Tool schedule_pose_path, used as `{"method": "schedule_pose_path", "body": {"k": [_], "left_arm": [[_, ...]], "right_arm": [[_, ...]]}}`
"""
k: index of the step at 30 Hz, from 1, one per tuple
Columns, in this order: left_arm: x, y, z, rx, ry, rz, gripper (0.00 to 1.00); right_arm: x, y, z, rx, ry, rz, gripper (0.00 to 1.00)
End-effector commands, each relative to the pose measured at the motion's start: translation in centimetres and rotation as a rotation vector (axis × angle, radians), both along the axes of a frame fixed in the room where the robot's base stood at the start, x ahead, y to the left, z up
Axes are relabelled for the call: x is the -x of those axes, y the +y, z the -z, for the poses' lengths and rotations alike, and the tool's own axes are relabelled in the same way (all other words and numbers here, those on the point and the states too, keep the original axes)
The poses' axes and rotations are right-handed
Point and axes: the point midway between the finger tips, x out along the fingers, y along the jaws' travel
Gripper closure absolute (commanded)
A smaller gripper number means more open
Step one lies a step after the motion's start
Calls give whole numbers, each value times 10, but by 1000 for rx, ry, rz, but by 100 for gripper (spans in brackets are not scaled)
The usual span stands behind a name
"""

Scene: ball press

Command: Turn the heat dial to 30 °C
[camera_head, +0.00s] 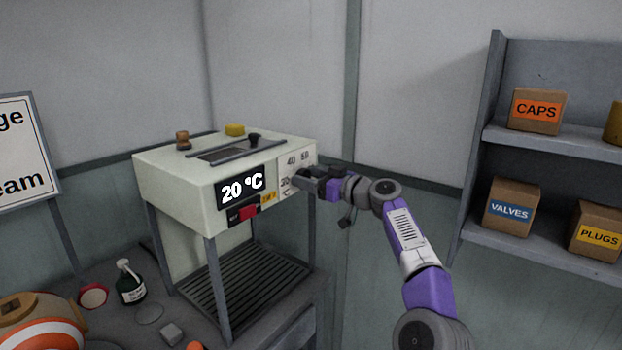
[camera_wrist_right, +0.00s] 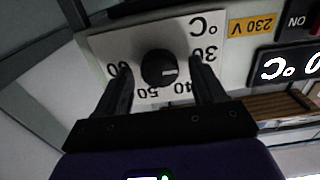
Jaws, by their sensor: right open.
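The heat dial (camera_wrist_right: 158,66) is a black round knob on a white scale plate (camera_wrist_right: 110,45), which appears upside down in the right wrist view. A short white mark on the knob points to the right of that picture. The numbers 30, 40, 50 and 60 show around it. The display (camera_head: 242,187) on the pale press (camera_head: 180,180) reads 20 °C. My right gripper (camera_head: 303,181) is at the press's dial panel and hides the dial in the head view. Its open fingers (camera_wrist_right: 161,68) appear on either side of the knob, with gaps. Whether they reach around it is unclear.
A red switch (camera_head: 248,213) is below the display, beside a yellow 230 V label (camera_wrist_right: 251,25). A grooved plate (camera_head: 245,280) lies under the press. A bottle (camera_head: 130,283) stands on the bench at left. A shelf (camera_head: 545,145) with labelled boxes is at right.

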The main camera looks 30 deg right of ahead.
Motion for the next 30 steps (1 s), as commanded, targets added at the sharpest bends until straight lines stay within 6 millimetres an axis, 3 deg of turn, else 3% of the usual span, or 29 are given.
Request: {"method": "schedule_pose_path", "body": {"k": [8,21,30], "left_arm": [[0,0,-2,0,0,0,12],[0,0,-1,0,0,0,12],[0,0,-1,0,0,0,12]], "right_arm": [[15,-8,0,-1,2,2,31],[65,-28,0,0,1,2,31],[70,-29,0,0,-1,0,31]]}}
